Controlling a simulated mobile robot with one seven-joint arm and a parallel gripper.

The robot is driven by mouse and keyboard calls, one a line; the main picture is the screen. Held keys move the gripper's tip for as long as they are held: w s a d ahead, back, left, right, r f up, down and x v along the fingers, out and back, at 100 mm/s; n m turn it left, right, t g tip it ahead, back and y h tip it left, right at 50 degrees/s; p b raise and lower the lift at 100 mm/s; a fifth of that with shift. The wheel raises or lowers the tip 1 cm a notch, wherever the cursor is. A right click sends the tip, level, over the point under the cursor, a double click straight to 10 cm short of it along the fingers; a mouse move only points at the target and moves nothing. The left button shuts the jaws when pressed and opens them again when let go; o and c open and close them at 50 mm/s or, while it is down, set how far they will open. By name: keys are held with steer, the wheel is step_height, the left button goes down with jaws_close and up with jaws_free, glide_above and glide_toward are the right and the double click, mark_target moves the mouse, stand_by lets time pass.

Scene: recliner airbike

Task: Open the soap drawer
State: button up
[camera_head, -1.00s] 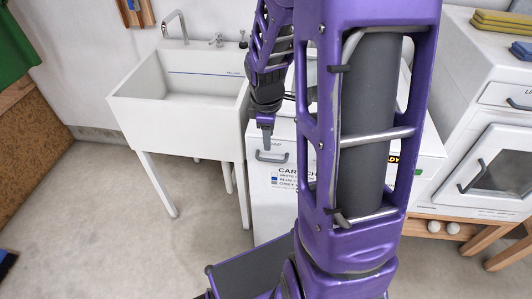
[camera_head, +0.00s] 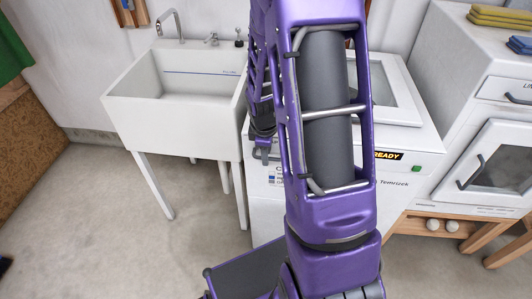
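The soap drawer (camera_head: 276,155) is in the upper left front of the white washing machine (camera_head: 264,212), in the middle of the head view. Only a sliver of its front shows. My gripper (camera_head: 262,150) points down in front of the drawer, where its grey bar handle sits. The gripper and my purple arm hide most of the handle. I cannot tell whether the fingers touch the handle or are around it, nor whether they are open or shut. The drawer shows no clear gap.
A white sink (camera_head: 175,115) on legs stands to the left of the machine. A white dryer (camera_head: 470,120) on a wooden stand is at the right, with folded yellow cloths (camera_head: 497,22) on top. The concrete floor (camera_head: 110,215) at the front left is clear.

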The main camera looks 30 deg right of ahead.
jaws_close()
stand_by(1.2)
